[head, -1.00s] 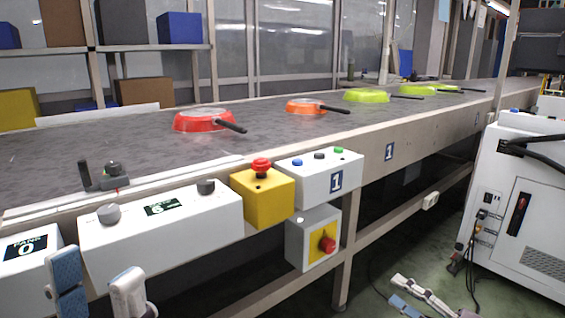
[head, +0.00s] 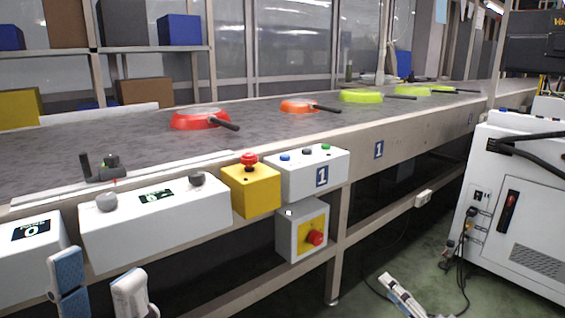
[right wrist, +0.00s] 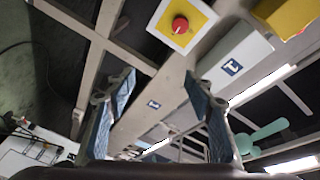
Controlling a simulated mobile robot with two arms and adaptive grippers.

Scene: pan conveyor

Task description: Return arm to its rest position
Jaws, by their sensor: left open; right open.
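My left gripper (head: 98,280) is at the lower left of the head view, in front of the control boxes. Its two blue-and-white fingers stand apart with nothing between them. My right gripper (head: 403,296) shows only partly at the bottom edge, low over the floor to the right of the conveyor leg. In the right wrist view its two blue-padded fingers (right wrist: 160,92) are spread and empty, with the conveyor's frame and boxes beyond them. Neither gripper touches a pan.
On the conveyor (head: 90,150) lie a red pan (head: 195,122), an orange-red pan (head: 297,107) and green pans (head: 360,96) farther back. A yellow button box (head: 250,190) and white control boxes (head: 160,222) jut from its front. A white cabinet (head: 520,190) stands right; floor lies between.

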